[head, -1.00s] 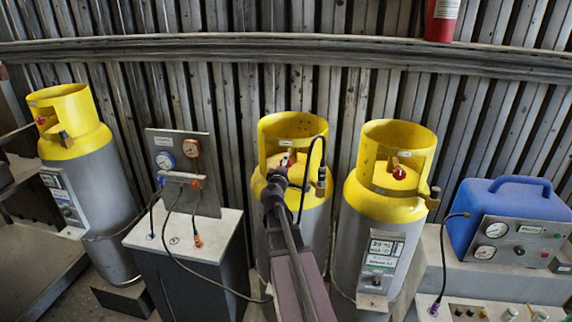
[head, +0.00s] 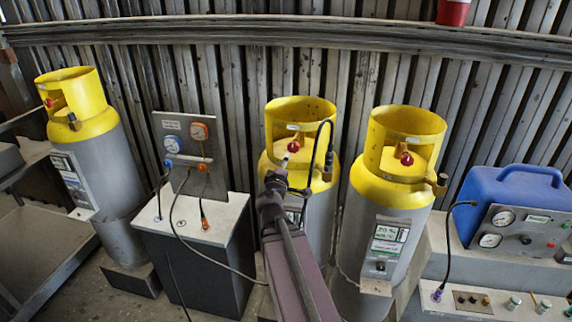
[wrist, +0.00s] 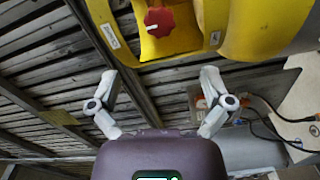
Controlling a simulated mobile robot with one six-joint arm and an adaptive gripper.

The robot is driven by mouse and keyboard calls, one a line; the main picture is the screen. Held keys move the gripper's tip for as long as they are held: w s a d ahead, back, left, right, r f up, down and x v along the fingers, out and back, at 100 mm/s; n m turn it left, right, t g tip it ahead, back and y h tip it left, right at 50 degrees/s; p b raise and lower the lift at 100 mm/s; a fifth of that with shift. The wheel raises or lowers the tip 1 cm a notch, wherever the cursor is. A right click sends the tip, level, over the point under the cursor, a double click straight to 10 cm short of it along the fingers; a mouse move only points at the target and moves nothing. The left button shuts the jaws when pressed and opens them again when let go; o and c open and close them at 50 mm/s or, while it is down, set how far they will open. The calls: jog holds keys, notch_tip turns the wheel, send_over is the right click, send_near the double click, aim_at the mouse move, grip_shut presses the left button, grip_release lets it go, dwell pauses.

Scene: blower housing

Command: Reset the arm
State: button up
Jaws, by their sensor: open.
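My arm rises from the bottom middle of the head view. My gripper (head: 280,172) is in front of the middle yellow-topped cylinder (head: 300,110), below its red valve knob (head: 293,146). In the wrist view my gripper (wrist: 160,105) is open, its two grey fingers spread wide with nothing between them. The red knob (wrist: 159,21) and yellow collar (wrist: 205,30) show beyond the fingers at the top. The gripper looks apart from the knob. My arm hides part of the middle cylinder's body.
Another cylinder (head: 405,145) stands right and one (head: 75,105) far left. A gauge panel (head: 188,140) stands on a grey cabinet (head: 195,225) with hoses. A blue unit (head: 510,200) sits at right. A black hose (head: 329,140) hangs beside the middle cylinder. A ribbed wall closes the back.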

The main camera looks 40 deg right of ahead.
dwell(0.5)
jog(key=s+a+f+m+g+y+b, duration=0.1)
jog(key=a+f+m+g+y+b, duration=0.15)
jog(key=a+f, duration=0.5)
jog(key=s+a+f+m+g+y+b, duration=0.25)
jog(key=a+f+m+g, duration=0.2)
jog(key=f, duration=0.55)
jog(key=s+a+f+g+y+b, duration=0.1)
jog(key=a+f+y, duration=0.3)
jog(key=a, duration=0.6)
jog(key=s+a+f+n+g+y+b, duration=0.1)
jog(key=s+a+f+g+y, duration=0.2)
jog(key=a, duration=0.7)
jog(key=shift+s+a+f+g+y, duration=0.3)
jog(key=shift+s+f+y, duration=0.5)
jog(key=shift+y, duration=0.1)
jog(key=shift+w, duration=0.1)
jog(key=c, duration=0.6)
